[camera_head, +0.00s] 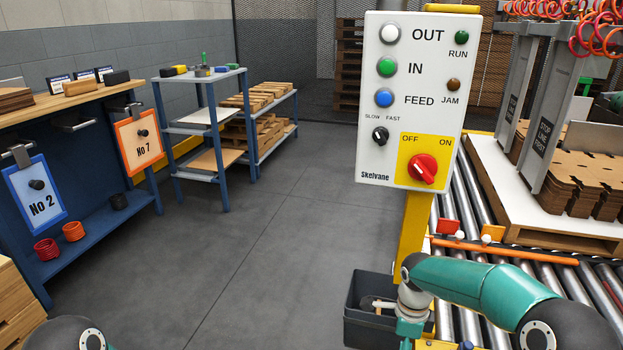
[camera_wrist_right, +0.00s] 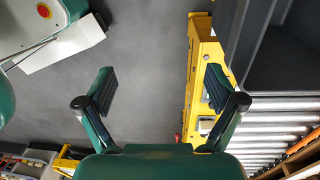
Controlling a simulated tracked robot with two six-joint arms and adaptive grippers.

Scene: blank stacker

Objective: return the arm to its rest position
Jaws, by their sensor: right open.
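A rounded joint of my left arm (camera_head: 68,336) shows at the bottom left. My left gripper is not in view.
The control panel (camera_head: 376,165) stands on a yellow post (camera_head: 413,225). A dark bin (camera_head: 360,325) is close beside my right wrist. The roller conveyor (camera_head: 470,215) bears a pallet with brown stacks (camera_head: 570,175). A blue bench (camera_head: 95,205) stands left. The middle floor is clear.

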